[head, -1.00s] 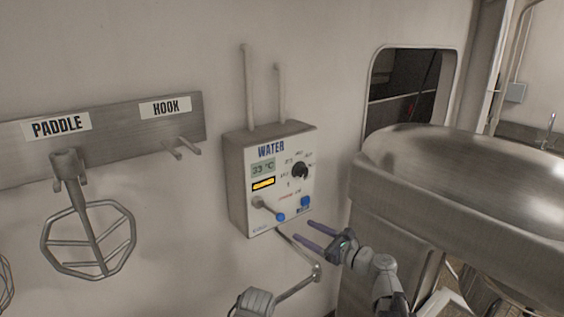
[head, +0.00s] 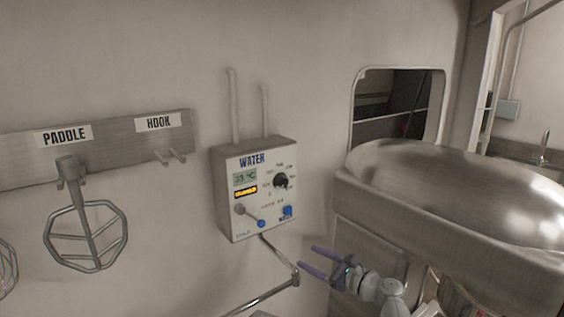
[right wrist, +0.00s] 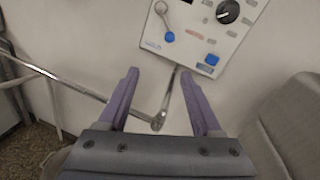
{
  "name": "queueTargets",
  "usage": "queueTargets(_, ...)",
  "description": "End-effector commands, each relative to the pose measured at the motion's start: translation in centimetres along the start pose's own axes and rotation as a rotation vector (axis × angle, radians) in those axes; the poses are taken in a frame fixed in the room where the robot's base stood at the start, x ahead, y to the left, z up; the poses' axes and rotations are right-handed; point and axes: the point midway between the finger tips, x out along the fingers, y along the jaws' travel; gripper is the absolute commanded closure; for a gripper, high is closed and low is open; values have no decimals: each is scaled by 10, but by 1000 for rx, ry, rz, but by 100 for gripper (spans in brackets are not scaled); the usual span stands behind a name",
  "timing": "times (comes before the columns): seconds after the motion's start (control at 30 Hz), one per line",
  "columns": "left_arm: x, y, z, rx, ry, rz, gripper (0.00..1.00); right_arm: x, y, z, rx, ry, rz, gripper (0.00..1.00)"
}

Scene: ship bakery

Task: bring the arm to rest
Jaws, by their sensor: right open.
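My right gripper (head: 318,262) shows at the lower middle of the head view, its two purple fingers pointing left toward the wall. In the right wrist view the same gripper (right wrist: 166,100) is open, with nothing held between its fingers. The white water panel (head: 228,208) hangs on the wall up and left of it, with a dial, a lever and blue buttons. The panel also shows at the top of the right wrist view (right wrist: 193,42). The gripper is apart from the panel. My left gripper is not in view.
A metal pipe (head: 268,296) with a bend runs below the panel, close to the fingers. A large steel bowl (head: 440,190) stands at the right. A rack (head: 110,140) with a hanging paddle (head: 85,240) is on the left wall. A wall opening (head: 398,105) lies behind the bowl.

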Motion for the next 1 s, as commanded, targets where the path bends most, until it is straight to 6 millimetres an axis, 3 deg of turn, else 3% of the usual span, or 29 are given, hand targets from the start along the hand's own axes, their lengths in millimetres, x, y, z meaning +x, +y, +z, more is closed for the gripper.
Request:
queueTargets(0.37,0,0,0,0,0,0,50,15,66,-25,-308,124,207,34)
queueTargets(0.63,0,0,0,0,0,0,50,11,151,-69,-751,252,555,34)
queueTargets(0.8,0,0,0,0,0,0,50,-23,215,-114,-1187,316,979,34)
queueTargets(0.9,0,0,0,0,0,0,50,-53,236,-136,-1421,326,1264,34)
queueTargets(1.0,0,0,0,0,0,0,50,-82,244,-149,-1594,317,1519,34)
